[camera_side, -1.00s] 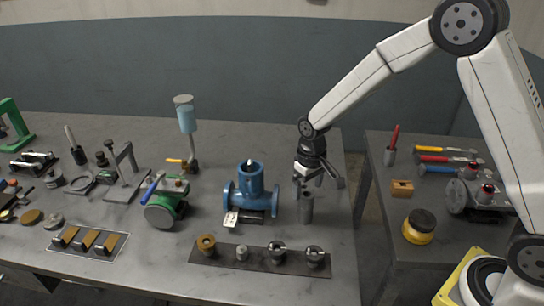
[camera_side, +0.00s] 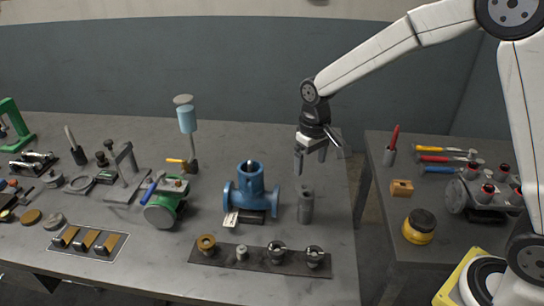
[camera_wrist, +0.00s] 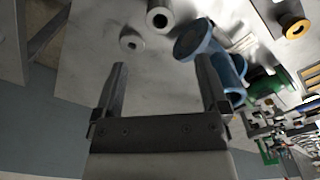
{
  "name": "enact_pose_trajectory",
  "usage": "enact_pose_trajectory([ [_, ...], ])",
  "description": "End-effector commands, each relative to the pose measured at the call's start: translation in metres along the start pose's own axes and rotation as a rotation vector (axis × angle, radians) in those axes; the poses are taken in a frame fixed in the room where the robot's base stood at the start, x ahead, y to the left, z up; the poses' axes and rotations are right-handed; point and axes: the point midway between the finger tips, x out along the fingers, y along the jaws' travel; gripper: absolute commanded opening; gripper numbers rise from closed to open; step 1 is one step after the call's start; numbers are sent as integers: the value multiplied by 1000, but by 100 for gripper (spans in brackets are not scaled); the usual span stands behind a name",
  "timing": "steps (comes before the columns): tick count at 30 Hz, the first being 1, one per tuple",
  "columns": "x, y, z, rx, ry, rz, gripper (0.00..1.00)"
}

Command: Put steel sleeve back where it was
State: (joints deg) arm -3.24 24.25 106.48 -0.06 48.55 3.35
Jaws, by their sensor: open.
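A grey steel sleeve (camera_side: 306,207) stands upright on the bench, just right of the blue valve body (camera_side: 251,197). In the wrist view a grey cylinder with a dark bore (camera_wrist: 160,14), which looks like the sleeve, is at the top edge, partly cut off. My gripper (camera_side: 311,163) hangs above and slightly behind the sleeve, fingers down and apart from it. In the wrist view my gripper (camera_wrist: 161,63) is open, with only bare bench between the fingers.
A short grey round piece (camera_wrist: 131,40) is beside the cylinder; I cannot pick it out in the side view. A dark strip (camera_side: 225,257) with several round parts lies in front. A green valve (camera_side: 164,208) stands left. A second table (camera_side: 450,238) is across a gap.

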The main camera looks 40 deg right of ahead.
Motion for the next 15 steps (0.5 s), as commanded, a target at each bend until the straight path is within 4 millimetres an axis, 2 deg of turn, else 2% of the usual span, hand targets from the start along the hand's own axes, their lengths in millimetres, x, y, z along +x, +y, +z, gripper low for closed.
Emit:
enact_pose_trajectory([
  [9,0,0,1,0,1,0,94],
  [15,1,3,14,0,21,-1,94],
])
